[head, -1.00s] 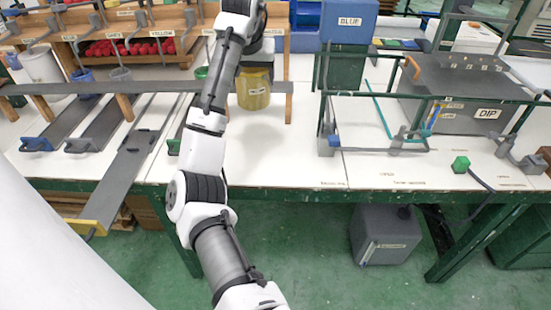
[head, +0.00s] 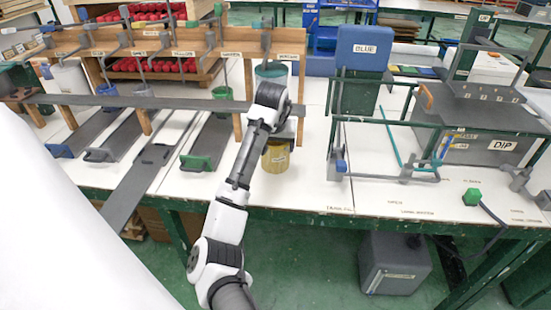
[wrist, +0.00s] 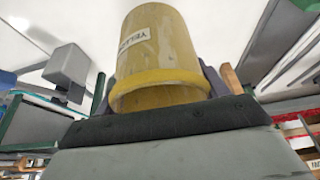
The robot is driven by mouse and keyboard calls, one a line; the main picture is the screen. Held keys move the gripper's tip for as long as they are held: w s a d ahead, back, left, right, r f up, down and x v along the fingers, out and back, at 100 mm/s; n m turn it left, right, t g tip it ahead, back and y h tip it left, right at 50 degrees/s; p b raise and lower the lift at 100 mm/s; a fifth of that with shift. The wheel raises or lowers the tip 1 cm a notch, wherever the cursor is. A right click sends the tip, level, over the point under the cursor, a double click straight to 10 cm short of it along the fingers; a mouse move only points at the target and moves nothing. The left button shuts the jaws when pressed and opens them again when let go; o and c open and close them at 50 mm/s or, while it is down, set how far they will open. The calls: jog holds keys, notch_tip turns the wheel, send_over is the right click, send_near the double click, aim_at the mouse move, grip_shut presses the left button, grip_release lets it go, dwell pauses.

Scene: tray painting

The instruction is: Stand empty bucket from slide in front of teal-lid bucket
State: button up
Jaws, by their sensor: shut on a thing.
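My gripper (head: 283,128) is shut on a yellow bucket (head: 277,156) with a white label. The bucket hangs below the gripper, over the front part of the white table; I cannot tell whether its base touches. In the wrist view the bucket (wrist: 158,45) fills the top middle, its rim towards the camera, between the dark fingers (wrist: 160,88). A bucket with a teal lid (head: 271,70) stands further back at the right end of the wooden rack, partly hidden by my arm.
Sloping grey slides (head: 118,135) run from the rack to the left; one has a green end (head: 198,162). A wooden post (head: 300,115) stands right of my gripper. A green frame (head: 385,180) and the DIP box (head: 480,120) are further right. White table between is clear.

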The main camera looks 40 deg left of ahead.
jog(key=shift+f+p, duration=0.35)
jog(key=shift+f, duration=2.65)
jog(key=shift+f, duration=0.1)
jog(key=o, duration=1.2)
